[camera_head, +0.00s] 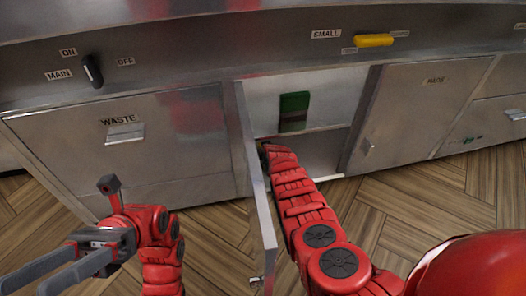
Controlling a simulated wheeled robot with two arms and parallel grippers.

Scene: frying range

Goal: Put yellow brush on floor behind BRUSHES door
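A cabinet door (257,190) stands open towards me, seen nearly edge-on. Its label is not readable, so I cannot confirm that it is the BRUSHES door. My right arm reaches past this door into the open compartment (322,151). The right gripper is hidden in there behind the arm and door. No yellow brush can be made out, and whether the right gripper holds it is hidden. My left gripper (28,284) is at the lower left, its two grey fingers apart with nothing seen between them.
A green object (293,111) is at the upper part of the opening. A yellow handle (374,40) sits by the SMALL label. A closed WASTE door (125,150) is left, another closed door (415,115) right. Wooden floor (400,205) is clear in front.

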